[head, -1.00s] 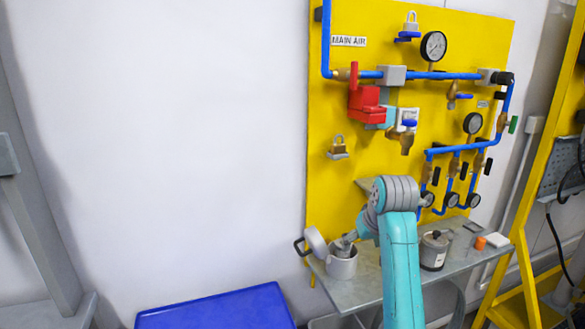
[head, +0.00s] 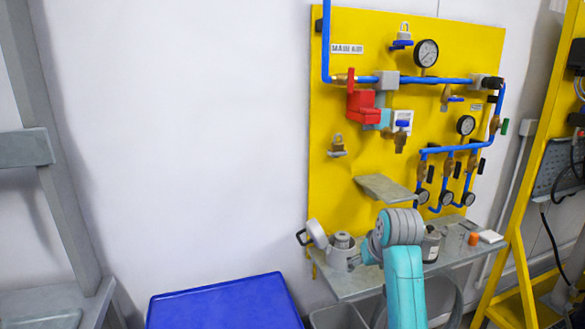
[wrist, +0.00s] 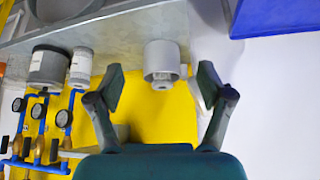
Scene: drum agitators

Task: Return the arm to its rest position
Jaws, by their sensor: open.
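My teal arm (head: 404,285) rises in front of the grey shelf, with its grey joint at the top. In the head view my gripper is hidden or too hard to make out. In the wrist view my gripper (wrist: 160,92) is open, its two dark fingers wide apart with nothing between them. A grey cylindrical container (wrist: 163,62) shows just beyond the gap between the fingers, apart from them.
A yellow panel (head: 335,190) carries blue pipes, gauges and a red valve lockout (head: 362,103). The grey shelf (head: 345,286) holds a grey pot (head: 341,252), a canister (head: 431,245) and an orange item (head: 473,239). A blue lid (head: 225,305) lies lower left; the white wall area is clear.

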